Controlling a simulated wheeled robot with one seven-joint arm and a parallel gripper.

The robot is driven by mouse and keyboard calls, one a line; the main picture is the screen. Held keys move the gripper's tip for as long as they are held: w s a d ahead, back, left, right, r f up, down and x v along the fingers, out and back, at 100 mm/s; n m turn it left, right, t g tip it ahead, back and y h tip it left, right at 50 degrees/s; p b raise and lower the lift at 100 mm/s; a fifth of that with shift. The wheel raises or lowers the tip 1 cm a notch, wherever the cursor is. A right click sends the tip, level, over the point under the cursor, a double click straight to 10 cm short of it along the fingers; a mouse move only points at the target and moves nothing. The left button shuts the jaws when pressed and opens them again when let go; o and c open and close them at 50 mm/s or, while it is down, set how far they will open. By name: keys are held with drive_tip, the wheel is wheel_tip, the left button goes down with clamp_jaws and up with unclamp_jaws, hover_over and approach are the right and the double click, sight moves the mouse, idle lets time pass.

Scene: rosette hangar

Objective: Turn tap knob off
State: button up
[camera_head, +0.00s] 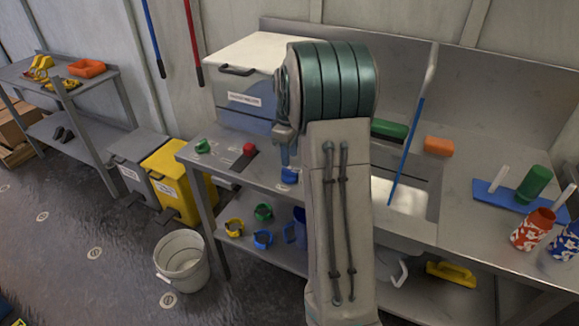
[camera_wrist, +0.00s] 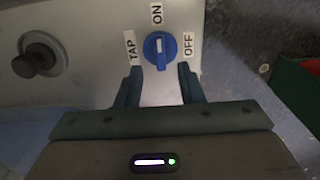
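The tap knob (camera_wrist: 159,49) is a round blue knob on a grey panel. Its white mark points up toward the "ON" label (camera_wrist: 156,14); the "OFF" label (camera_wrist: 190,46) is on its right and the "TAP" label (camera_wrist: 133,51) on its left. My gripper (camera_wrist: 158,70) is open and empty, its fingertips on either side just below the knob in the picture. I cannot tell if they touch it. A blue stream (camera_head: 406,150) runs from the pipe into the sink (camera_head: 427,208).
A dark knob (camera_wrist: 38,60) stands left of the tap knob. A red button (camera_head: 249,149) and a green item (camera_head: 203,146) are on the counter. A white box (camera_head: 245,85) stands behind. My arm hides part of the sink.

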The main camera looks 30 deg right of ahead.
sight(289, 170)
wheel_tip(289, 170, down, 5)
drive_tip(key=shift+f, duration=0.15)
clamp_jaws()
